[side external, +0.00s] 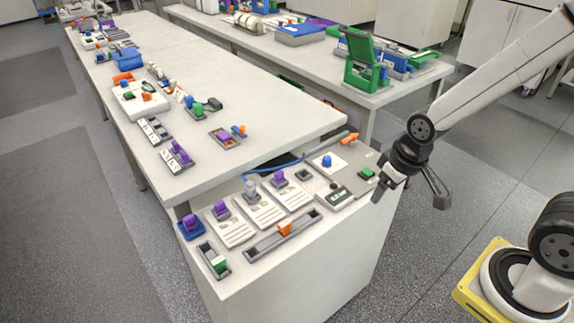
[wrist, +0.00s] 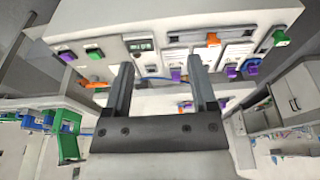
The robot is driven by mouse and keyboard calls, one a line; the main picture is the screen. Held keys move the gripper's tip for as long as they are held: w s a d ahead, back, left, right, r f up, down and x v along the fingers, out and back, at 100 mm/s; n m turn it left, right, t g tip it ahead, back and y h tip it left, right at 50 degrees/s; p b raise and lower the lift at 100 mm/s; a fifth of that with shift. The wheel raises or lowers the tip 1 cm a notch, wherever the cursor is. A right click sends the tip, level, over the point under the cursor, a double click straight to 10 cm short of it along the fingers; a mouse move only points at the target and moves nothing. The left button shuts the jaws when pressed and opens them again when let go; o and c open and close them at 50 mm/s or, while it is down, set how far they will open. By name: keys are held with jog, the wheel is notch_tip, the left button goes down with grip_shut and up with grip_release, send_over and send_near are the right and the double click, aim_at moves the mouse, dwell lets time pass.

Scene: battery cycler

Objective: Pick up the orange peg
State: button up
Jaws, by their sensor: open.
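An orange peg-like piece (side external: 349,138) lies at the back right corner of the near bench, beside a grey panel. In the wrist view an orange piece (wrist: 98,85), probably the same one, shows left of the fingers. Another orange block (side external: 284,228) sits in a long grey slide rail (side external: 262,240); it also shows in the wrist view (wrist: 213,39). I cannot tell for sure which one is the peg. My gripper (side external: 408,197) is open and empty, in the air right of the bench, apart from both orange pieces. In the wrist view its two fingers (wrist: 160,70) stand wide apart.
A grey panel (side external: 340,197) with a blue knob (side external: 327,161) and a green button (side external: 367,173) is the part nearest my gripper. White modules with purple blocks (side external: 221,209) stand further left. A second bench (side external: 375,98) carries a green frame (side external: 362,60).

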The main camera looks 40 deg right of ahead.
jog(key=w, duration=0.1)
jog(key=n+g, duration=0.2)
jog(key=n, duration=1.5)
send_over(284, 223)
jog(key=f, duration=1)
jog(key=shift+s+d+f, duration=0.15)
jog(key=shift+s+d, duration=0.1)
jog(key=shift+d, duration=0.15)
jog(key=shift+w+a+f+n+g, duration=0.3)
jog(key=shift+a+f+n, duration=0.1)
jog(key=shift+n, duration=0.1)
jog(key=shift+f, duration=0.1)
jog(key=shift+f, duration=0.1)
jog(key=shift+f, duration=1.15)
jog(key=shift+f, duration=0.1)
jog(key=shift+s+f, duration=0.1)
jog(key=shift+f, duration=2.4)
